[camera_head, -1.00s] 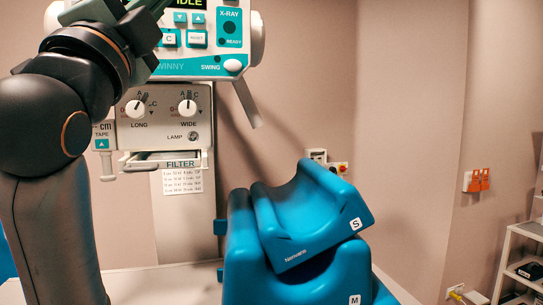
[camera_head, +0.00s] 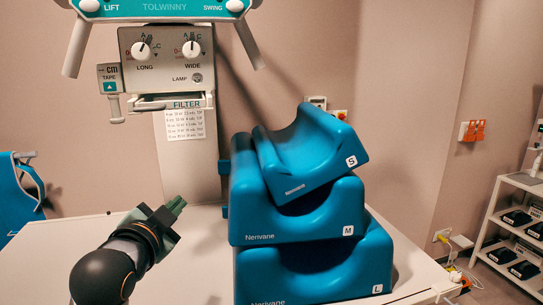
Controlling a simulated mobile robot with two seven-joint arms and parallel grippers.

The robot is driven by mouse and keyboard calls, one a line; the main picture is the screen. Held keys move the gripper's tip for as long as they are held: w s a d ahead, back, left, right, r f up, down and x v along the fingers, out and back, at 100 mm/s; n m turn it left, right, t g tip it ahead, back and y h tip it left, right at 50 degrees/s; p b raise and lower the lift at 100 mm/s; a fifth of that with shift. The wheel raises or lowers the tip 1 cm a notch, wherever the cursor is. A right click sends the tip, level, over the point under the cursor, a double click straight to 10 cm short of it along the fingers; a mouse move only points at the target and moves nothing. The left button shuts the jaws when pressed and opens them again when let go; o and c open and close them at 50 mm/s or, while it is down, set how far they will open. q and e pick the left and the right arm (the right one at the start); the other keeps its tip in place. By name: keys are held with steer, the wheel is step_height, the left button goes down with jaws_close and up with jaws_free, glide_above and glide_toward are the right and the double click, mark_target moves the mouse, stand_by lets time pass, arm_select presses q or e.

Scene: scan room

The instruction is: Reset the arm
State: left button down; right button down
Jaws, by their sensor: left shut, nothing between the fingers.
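My left arm comes in from the lower left of the head view, with a dark rounded joint and an orange ring. My left gripper (camera_head: 174,206) is low over the white tabletop (camera_head: 60,262), pointing up and to the right. Its fingers are shut with nothing between them. It is apart from the X-ray unit and left of the blue supports. My right gripper is out of view.
Blue head supports marked S (camera_head: 312,150), M (camera_head: 300,208) and L (camera_head: 325,268) are stacked right of the gripper. The X-ray unit's knob panel (camera_head: 166,62) stands behind. A shelf rack (camera_head: 515,225) is at far right, a blue chair (camera_head: 18,195) at far left.

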arm_select(q)
steer(key=s+a+f+n+g, duration=0.1)
steer(key=s+f+n+g, duration=0.3)
steer(key=f, duration=0.7)
steer(key=s+a+f+g, duration=0.1)
steer(key=s+f+g, duration=0.1)
steer(key=s+f, duration=0.65)
steer(key=s+a+f+n+g, duration=0.2)
steer(key=s+f+n+g, duration=0.35)
steer(key=s+f, duration=1.25)
steer(key=w+d+f+m+t+h, duration=0.1)
steer(key=w+d+f+m+t, duration=0.1)
steer(key=f, duration=0.8)
steer(key=w+d+t, duration=0.1)
steer(key=d+t, duration=0.1)
steer(key=d, duration=0.1)
steer(key=shift+f+h, duration=0.3)
steer(key=shift+w+a, duration=0.1)
steer(key=shift+a, duration=0.05)
